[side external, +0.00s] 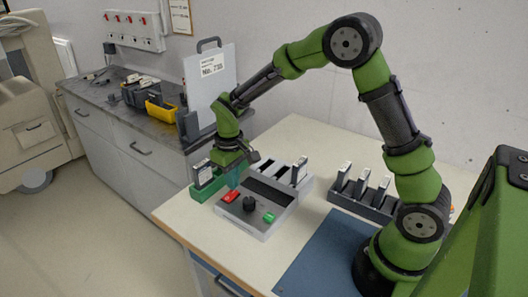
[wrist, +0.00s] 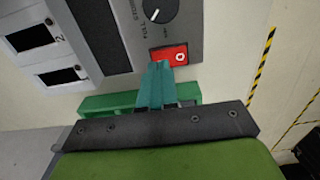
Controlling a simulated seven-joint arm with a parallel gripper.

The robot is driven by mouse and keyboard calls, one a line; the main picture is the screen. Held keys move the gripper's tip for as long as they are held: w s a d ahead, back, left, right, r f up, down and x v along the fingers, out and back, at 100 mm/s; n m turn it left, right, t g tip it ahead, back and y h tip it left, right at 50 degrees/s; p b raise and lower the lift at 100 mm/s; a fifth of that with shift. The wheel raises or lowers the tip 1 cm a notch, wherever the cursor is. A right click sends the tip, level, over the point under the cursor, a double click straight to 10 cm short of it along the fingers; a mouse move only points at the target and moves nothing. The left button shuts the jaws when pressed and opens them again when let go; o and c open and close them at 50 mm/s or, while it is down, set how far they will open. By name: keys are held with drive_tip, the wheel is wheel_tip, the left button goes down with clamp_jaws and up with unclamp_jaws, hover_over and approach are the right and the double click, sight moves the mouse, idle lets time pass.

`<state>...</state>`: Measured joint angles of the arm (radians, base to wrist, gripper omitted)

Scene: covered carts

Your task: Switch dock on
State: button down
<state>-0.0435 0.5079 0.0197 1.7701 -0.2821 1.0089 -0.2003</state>
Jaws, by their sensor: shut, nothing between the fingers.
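The grey dock (side external: 285,208) stands on the light table, with a black slot, a black knob (side external: 249,204), a red switch (side external: 231,196) and a green button (side external: 269,217) on its top. In the wrist view the red switch (wrist: 181,57) shows a white 0, and the knob (wrist: 157,10) shows a white pointer. My gripper (side external: 233,184) is shut and empty, pointing down at the red switch. Its teal fingertips (wrist: 158,66) overlap the left part of the switch in the wrist view. I cannot tell whether they touch it.
A green holder (side external: 205,190) with a pale device stands left of the dock. A dark rack (side external: 365,203) with several upright devices stands to the right. A blue mat (side external: 325,255) lies in front. A grey counter (side external: 145,110) with a yellow bin (side external: 160,111) stands behind left.

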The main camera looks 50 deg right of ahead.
drive_tip(key=shift+f, duration=0.9)
idle(0.4)
drive_tip(key=shift+r, duration=3.5)
drive_tip(key=s+r+m+t+y, duration=0.1)
drive_tip(key=s+r+m+t, duration=0.1)
drive_tip(key=s+r, duration=0.4)
drive_tip(key=s+r+m+t+y, duration=0.1)
drive_tip(key=s+r+t, duration=0.4)
drive_tip(key=s, duration=0.8)
wheel_tip(320, 180, up, 2)
drive_tip(key=shift+a+m, duration=0.4)
drive_tip(key=shift+m, duration=0.1)
drive_tip(key=shift+s, duration=0.1)
